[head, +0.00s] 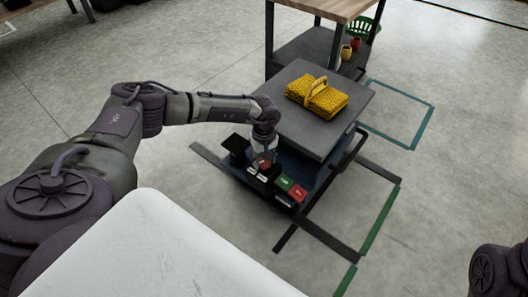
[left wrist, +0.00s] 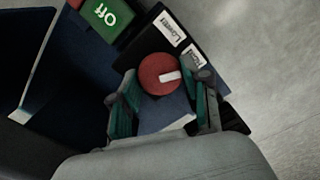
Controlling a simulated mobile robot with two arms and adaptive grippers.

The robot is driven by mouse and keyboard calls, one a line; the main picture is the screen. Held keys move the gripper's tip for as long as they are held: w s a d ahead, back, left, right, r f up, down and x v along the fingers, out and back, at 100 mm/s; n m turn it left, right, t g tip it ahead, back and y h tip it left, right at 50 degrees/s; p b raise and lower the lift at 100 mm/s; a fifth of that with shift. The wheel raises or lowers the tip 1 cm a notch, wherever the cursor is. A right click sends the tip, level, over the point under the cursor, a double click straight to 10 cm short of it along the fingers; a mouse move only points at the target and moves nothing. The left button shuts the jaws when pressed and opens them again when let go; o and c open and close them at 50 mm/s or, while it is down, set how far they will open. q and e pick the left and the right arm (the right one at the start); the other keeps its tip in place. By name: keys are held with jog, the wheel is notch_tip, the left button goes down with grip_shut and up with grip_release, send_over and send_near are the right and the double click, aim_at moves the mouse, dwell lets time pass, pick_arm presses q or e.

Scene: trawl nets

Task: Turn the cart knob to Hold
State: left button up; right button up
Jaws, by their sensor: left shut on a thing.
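The cart (head: 318,110) stands on the floor ahead, with a control panel on its near side. The red round knob (left wrist: 158,74) with a white pointer bar sits on this panel. In the left wrist view the bar points right, close to a white label (left wrist: 194,55) whose word is hard to read. Another white label (left wrist: 170,29) beside it seems to read Lower. My left gripper (head: 264,157) is at the panel, its two fingers on either side of the knob and shut on it. In the head view the gripper partly hides the knob. My right gripper is out of view.
Folded yellow netting (head: 317,97) lies on the cart top. A wooden-topped table (head: 330,8) stands behind. Floor to the right is mostly clear, with green and dark tape lines.

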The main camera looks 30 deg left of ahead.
aim_at(264, 161)
pick_arm(q)
jog(key=shift+m, duration=1.6)
jog(key=o, duration=1.1)
jog(key=shift+o, duration=0.2)
notch_tip(264, 161, up, 12)
